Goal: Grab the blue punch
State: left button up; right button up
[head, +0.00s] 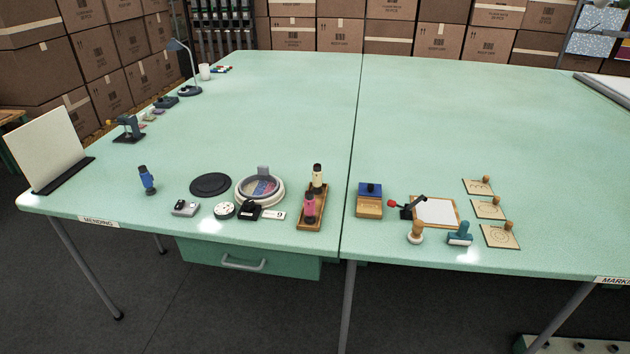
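The blue punch (147,182) stands upright on the left part of the green table. It has a blue body and a dark top. It stands apart from the things around it, to the left of a black disc and behind a small grey device. Neither of my grippers shows in the head view.
A black disc (210,185), a grey device (185,208), a round hoop with a clear lid (259,189) and a wooden tray (305,220) with a pink punch (309,208) and a cream punch (317,179) lie to the right. A cream board (42,145) stands at the left edge.

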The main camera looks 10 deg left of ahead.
aim_at(147, 178)
jog(key=u, duration=1.3)
jog(key=i+j, duration=0.2)
jog(key=i+l+z, duration=0.05)
jog(key=i, duration=0.05)
